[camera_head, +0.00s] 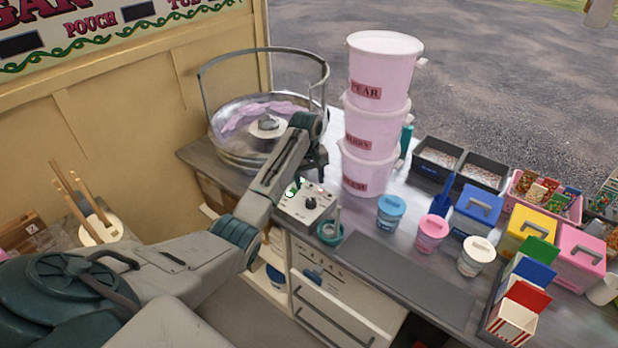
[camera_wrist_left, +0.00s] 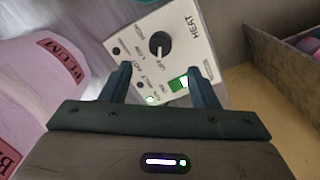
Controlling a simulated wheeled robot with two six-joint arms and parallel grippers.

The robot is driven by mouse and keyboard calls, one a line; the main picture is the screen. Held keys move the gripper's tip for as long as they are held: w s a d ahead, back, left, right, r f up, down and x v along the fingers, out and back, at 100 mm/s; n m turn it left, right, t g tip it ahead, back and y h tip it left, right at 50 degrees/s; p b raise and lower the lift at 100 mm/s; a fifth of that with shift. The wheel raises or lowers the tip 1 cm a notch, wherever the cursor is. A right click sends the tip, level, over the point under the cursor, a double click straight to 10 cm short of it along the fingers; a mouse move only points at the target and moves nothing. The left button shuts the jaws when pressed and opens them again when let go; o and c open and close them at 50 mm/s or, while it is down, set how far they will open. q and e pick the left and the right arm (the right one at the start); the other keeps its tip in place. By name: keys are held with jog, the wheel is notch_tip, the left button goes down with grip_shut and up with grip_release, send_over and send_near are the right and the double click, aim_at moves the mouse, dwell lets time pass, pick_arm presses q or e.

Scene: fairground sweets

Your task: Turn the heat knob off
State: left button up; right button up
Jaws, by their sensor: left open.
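The heat knob (camera_wrist_left: 159,44) is a small black dial on a pale control panel (camera_wrist_left: 190,25) marked HEAT. Its pointer setting is too small to read surely. A green-lit switch (camera_wrist_left: 179,82) and a small green lamp (camera_wrist_left: 151,99) glow on the panel. The panel also shows in the head view (camera_head: 296,212), below the floss machine, with the knob (camera_head: 311,204) in its middle. My left gripper (camera_wrist_left: 160,72) is open and empty, its fingers pointing at the panel, with the knob beyond the tips and between their lines. My right gripper is out of view.
The floss machine's metal bowl (camera_head: 225,150) with its guard rail stands behind the panel. Stacked pink tubs (camera_head: 370,115) stand close to the right. A small green-rimmed dish (camera_head: 329,234) sits in front of the panel. Tubs and boxes fill the counter's right side.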

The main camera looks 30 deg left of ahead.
pick_arm(q)
jog(key=shift+r, duration=1.25)
